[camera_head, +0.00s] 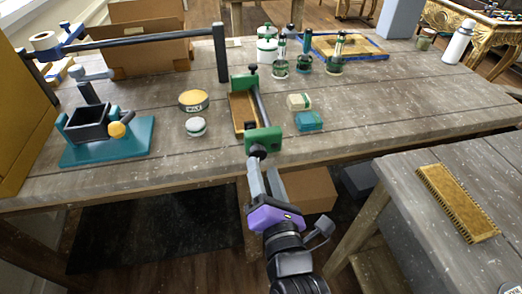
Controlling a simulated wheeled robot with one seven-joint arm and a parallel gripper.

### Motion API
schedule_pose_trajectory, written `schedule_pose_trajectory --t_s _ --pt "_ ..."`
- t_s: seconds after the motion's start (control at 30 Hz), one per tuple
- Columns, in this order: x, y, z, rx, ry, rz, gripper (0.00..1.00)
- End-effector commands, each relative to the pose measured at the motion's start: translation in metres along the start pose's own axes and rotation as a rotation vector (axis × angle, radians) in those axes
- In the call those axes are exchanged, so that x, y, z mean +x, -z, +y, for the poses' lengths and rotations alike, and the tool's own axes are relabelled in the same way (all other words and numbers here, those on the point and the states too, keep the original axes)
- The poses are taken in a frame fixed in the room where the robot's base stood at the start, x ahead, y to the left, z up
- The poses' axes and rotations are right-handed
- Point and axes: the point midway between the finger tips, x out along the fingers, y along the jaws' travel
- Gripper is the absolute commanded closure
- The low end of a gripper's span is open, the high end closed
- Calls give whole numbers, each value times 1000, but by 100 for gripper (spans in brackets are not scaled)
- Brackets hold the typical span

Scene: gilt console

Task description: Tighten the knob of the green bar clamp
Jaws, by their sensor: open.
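The green bar clamp lies on the grey wooden table, with one green jaw (245,82) toward the back and another green jaw (263,140) near the front edge. A dark bar (259,100) joins the jaws. A wooden piece (240,110) sits beside the bar, between the jaws. The dark round knob (257,151) sticks out from the front jaw toward me. My gripper (263,168), with a purple body, is just in front of the knob, its fingers pointing at it. The fingers are open; I cannot tell whether they touch the knob.
A teal-based fixture (140,138) and yellow-topped tin (193,100) stand left. A teal block (309,121) lies close right of the clamp. Several bottles and a blue-edged tray (350,47) are behind. A side table (420,225) with a brown brush-like strip (457,203) stands right.

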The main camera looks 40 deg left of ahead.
Motion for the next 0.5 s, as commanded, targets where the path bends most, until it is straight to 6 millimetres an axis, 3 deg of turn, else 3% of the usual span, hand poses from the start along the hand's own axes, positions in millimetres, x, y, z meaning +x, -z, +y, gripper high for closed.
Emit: schedule_pose_trajectory --t_s 0.3,0.5 --pt "47 -1 2 0 -1 2 54" --pt "60 -1 1 1 -1 0 54"
